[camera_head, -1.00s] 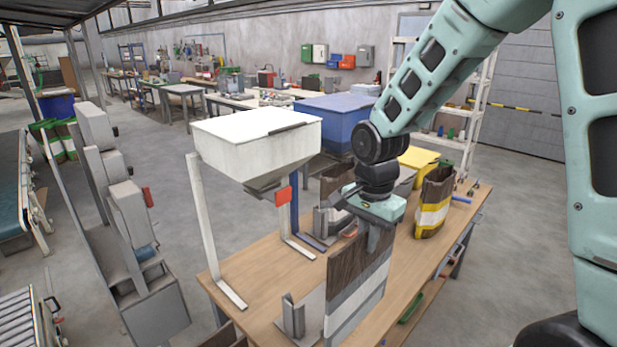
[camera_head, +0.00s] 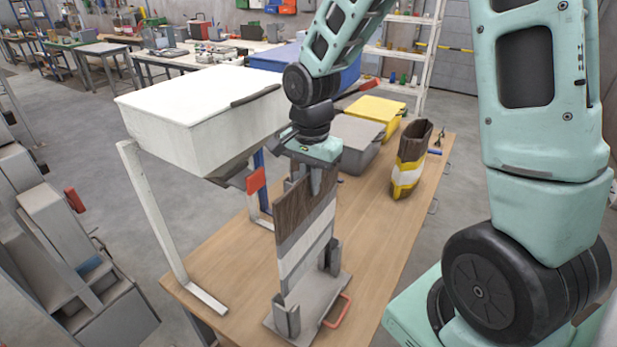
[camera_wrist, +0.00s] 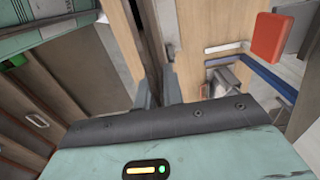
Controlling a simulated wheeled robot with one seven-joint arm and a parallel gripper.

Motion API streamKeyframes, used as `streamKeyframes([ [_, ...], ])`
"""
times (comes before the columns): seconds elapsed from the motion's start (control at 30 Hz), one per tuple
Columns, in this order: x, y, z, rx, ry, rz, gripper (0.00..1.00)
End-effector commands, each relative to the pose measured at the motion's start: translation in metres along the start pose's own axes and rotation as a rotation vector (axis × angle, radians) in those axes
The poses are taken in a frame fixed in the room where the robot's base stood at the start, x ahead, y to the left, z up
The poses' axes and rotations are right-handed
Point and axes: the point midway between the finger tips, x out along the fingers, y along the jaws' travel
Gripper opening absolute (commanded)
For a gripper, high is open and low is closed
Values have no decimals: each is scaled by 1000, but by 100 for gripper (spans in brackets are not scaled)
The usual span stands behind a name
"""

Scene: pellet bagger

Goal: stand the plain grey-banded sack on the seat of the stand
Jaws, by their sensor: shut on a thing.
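The grey-banded sack (camera_head: 306,237) is upright, brown above with grey and white bands below. My gripper (camera_head: 316,183) is shut on its top edge; the fingers also show in the wrist view (camera_wrist: 158,95). The stand (camera_head: 310,312) is a grey plate with a grey upright on either side and a red handle (camera_head: 338,311). The sack's lower end is over the plate, between the uprights in the picture. I cannot tell whether its bottom touches the seat, which the sack partly hides.
The white hopper (camera_head: 195,120) with a red tab (camera_head: 256,181) stands close to the left of the sack. A yellow-banded sack (camera_head: 410,165), a grey bin (camera_head: 352,140) and a yellow bin (camera_head: 376,113) are farther back.

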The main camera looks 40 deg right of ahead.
Motion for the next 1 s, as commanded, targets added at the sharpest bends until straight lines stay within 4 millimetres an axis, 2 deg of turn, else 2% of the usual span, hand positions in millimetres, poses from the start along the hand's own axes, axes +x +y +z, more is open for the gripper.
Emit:
streamKeyframes([
  [0.03, 11, 0, 0, 0, 0, 1, 0],
  [1.0, 139, 1, 1, -3, 0, 1, 0],
])
